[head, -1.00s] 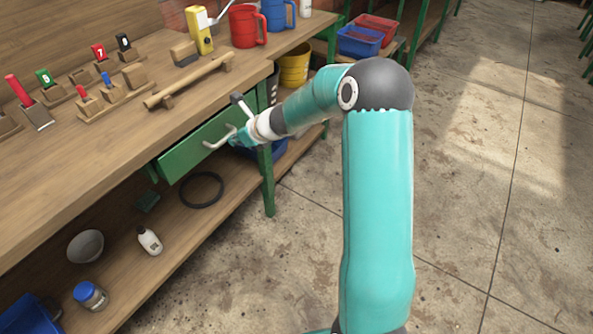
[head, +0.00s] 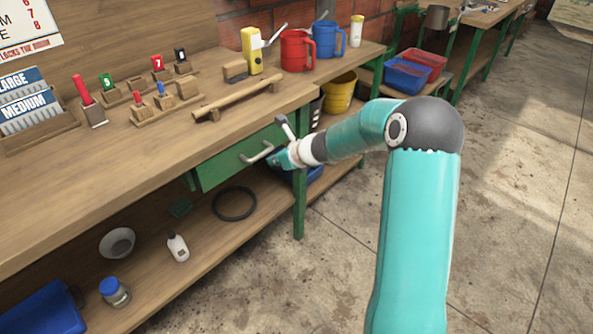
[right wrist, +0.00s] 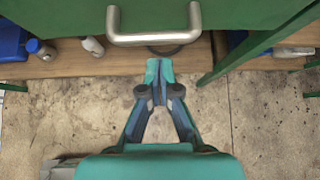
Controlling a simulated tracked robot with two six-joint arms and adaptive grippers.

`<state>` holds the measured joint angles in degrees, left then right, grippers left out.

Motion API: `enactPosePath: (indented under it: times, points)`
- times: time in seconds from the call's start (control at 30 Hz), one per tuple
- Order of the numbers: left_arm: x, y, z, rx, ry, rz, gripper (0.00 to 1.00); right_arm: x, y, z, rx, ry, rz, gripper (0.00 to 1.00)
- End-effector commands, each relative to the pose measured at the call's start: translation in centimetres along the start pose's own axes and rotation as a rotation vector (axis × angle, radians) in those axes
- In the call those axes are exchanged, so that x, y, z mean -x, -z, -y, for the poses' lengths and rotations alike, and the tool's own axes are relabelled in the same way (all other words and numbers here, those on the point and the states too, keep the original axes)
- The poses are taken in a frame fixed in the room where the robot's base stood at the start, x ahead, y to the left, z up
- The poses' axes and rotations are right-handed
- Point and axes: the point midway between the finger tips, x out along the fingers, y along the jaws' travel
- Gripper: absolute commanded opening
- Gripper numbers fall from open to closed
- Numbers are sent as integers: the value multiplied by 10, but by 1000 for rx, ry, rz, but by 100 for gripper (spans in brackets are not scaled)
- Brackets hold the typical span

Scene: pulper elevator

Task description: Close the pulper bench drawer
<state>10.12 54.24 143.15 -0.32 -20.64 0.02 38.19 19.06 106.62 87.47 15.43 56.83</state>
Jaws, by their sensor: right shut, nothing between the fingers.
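The green bench drawer (head: 228,163) is under the wooden bench top, with a pale metal handle (head: 257,154) on its front. Its front panel stands a little out from the bench. In the right wrist view, the drawer front (right wrist: 240,14) fills the top and its U-shaped handle (right wrist: 155,39) hangs just ahead of my fingertips. My right gripper (head: 278,161) is shut and empty, close to the handle's right end. In the right wrist view its closed fingertips (right wrist: 159,66) sit below the handle, with a small gap in the picture. My left gripper is not in view.
The wooden bench top (head: 150,165) holds mugs, a yellow device (head: 252,50) and wooden blocks. A green bench leg (head: 299,205) stands right of the drawer. The lower shelf (head: 205,228) carries a black ring (head: 234,204), bottles and a bowl. The floor to the right is clear.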

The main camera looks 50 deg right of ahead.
Motion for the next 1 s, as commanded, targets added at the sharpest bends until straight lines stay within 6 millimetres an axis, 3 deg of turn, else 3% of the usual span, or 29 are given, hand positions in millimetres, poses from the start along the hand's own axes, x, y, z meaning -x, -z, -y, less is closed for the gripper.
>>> enactPosePath:
  times: [0.1, 0.13, 0.3, 0.6, 0.87, 1.0]
  points:
    - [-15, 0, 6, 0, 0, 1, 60, 3, 19, -3, 2, -2, -10, 0]
    - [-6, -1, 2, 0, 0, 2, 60, 16, 12, -2, 3, 0, -9, 0]
    - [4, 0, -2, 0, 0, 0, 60, 56, 13, -1, 1, 0, -13, 0]
    - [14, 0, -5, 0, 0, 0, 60, 97, 15, -2, 0, -3, -16, 0]
    - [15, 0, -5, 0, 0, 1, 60, 100, 14, -6, 7, -12, -14, 0]
    - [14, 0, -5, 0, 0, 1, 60, 79, 15, -36, 25, -83, -29, 0]
